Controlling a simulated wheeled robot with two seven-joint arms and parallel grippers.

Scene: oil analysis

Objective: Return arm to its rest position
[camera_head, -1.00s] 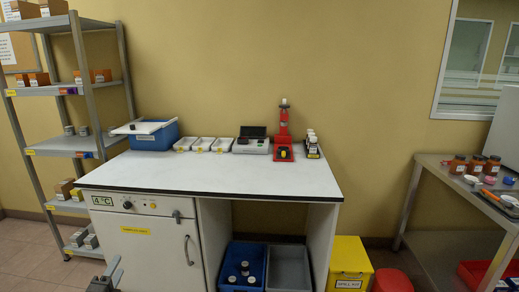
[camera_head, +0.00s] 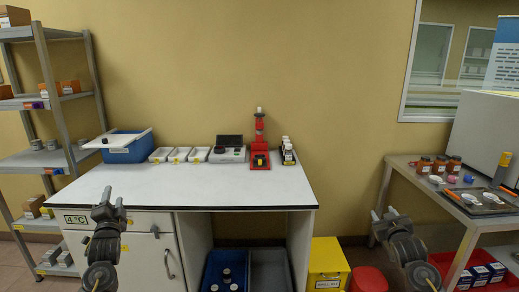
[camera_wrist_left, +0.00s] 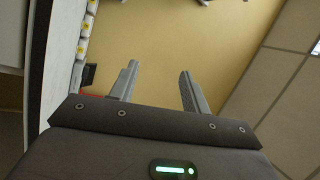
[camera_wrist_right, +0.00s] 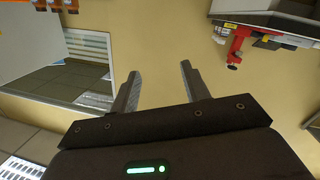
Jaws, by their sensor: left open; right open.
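My left gripper (camera_head: 109,203) is raised at the lower left of the head view, in front of the white bench. It is open and empty; its two fingers (camera_wrist_left: 160,85) stand apart in the left wrist view with bare wall beyond. My right gripper (camera_head: 384,214) is at the lower right of the head view, between the bench and the right table. It is open and empty; its fingers (camera_wrist_right: 163,90) are apart in the right wrist view. Neither gripper touches anything.
The bench (camera_head: 190,185) bears a blue bin (camera_head: 127,152), white trays (camera_head: 180,155), a dark-topped device (camera_head: 229,150) and a red stand (camera_head: 260,155). A shelf (camera_head: 92,90) stands left. The right table (camera_head: 440,193) carries jars. A yellow box (camera_head: 327,262) sits below. The bench front is clear.

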